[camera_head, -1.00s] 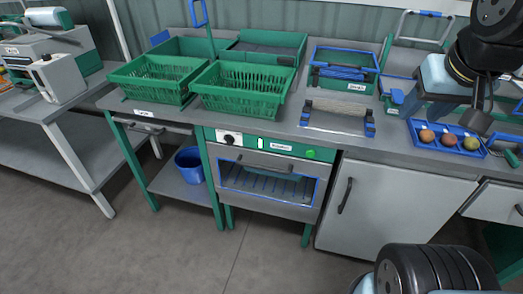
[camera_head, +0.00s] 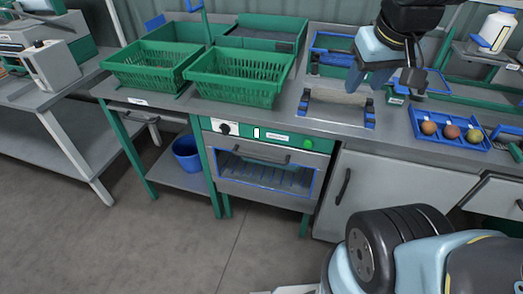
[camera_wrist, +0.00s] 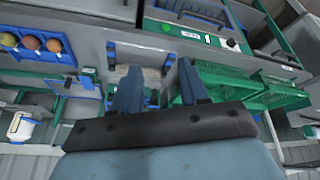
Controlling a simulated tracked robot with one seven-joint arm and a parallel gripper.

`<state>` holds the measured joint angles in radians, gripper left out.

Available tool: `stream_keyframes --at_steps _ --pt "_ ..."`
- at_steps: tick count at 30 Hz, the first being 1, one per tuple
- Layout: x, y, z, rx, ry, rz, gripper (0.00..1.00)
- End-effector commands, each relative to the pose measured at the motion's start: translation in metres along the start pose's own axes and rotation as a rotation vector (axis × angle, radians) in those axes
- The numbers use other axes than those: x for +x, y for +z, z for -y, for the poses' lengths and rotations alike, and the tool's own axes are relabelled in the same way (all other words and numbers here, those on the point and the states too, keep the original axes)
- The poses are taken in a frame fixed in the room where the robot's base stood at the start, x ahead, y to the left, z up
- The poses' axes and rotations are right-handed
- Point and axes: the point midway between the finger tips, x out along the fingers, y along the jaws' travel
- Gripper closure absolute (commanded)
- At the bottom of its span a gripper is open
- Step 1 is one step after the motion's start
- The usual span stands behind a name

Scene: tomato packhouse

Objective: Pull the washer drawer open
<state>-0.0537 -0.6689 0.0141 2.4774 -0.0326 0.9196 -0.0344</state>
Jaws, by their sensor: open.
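The washer seems to be the unit under the counter with a green control panel (camera_head: 262,134); its label is too small to read. Its blue-framed window front (camera_head: 262,178) has a dark horizontal handle (camera_head: 260,156) and looks shut. In the wrist view, the green panel (camera_wrist: 185,31) shows at the top, beyond my fingers. My gripper (camera_head: 382,82) is open and empty above the counter's back, right of and higher than the washer front. In the wrist view my gripper (camera_wrist: 160,88) has its two blue-grey fingers apart, touching nothing visible.
Green baskets (camera_head: 238,77) stand on the counter left of my arm. A blue-ended rack (camera_head: 338,108) lies below my gripper, and a blue tray of several round fruits (camera_head: 425,140) is at right. A blue bucket (camera_head: 187,158) sits on the lower shelf. Floor before the washer is clear.

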Motion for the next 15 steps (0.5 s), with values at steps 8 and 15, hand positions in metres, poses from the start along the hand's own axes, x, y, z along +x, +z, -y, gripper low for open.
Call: stream_keyframes --at_steps 8,15 --pt "0.047 -0.027 0.014 -0.333 0.008 0.205 0.56" --pt "0.092 -0.045 0.029 -0.632 0.017 0.38 0.56"
